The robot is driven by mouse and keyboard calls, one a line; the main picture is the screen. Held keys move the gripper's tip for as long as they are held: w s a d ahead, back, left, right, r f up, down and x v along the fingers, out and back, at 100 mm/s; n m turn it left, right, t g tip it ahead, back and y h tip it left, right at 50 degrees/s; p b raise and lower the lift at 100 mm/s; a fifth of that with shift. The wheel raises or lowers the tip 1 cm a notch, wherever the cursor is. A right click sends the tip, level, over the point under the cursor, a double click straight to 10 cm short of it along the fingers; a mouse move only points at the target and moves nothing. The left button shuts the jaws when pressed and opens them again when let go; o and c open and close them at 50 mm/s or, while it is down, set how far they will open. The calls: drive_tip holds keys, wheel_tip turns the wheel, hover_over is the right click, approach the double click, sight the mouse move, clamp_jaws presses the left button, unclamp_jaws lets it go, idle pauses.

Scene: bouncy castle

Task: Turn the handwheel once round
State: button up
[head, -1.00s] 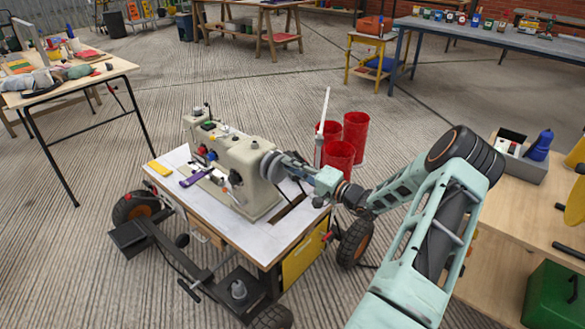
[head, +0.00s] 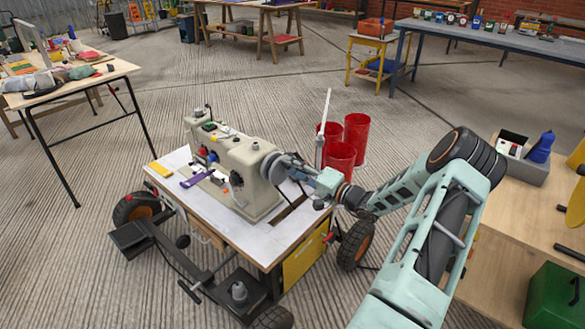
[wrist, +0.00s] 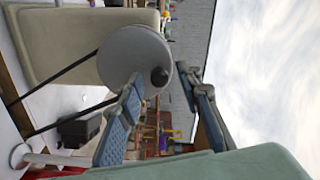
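A beige sewing machine (head: 235,165) stands on a white-topped wheeled cart (head: 262,238). Its round grey handwheel (head: 272,167) is on the end facing my arm. In the wrist view the handwheel (wrist: 130,58) is a pale disc with a dark knob at its lower right, and a thin dark belt runs down-left from it. My gripper (head: 290,165) is at the wheel's right side. In the wrist view my gripper (wrist: 160,78) has its two blue-padded fingers apart, tips near the dark knob, one on either side. I cannot tell whether a fingertip touches the wheel.
Red cylindrical bins (head: 340,158) stand behind my gripper, near a thin upright white pole (head: 325,125). A yellow block (head: 160,169) and a purple item (head: 195,178) lie on the cart top. A wooden bench (head: 515,235) is to the right. Floor is open behind the cart.

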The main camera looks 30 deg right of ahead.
drive_tip(key=v, duration=1.2)
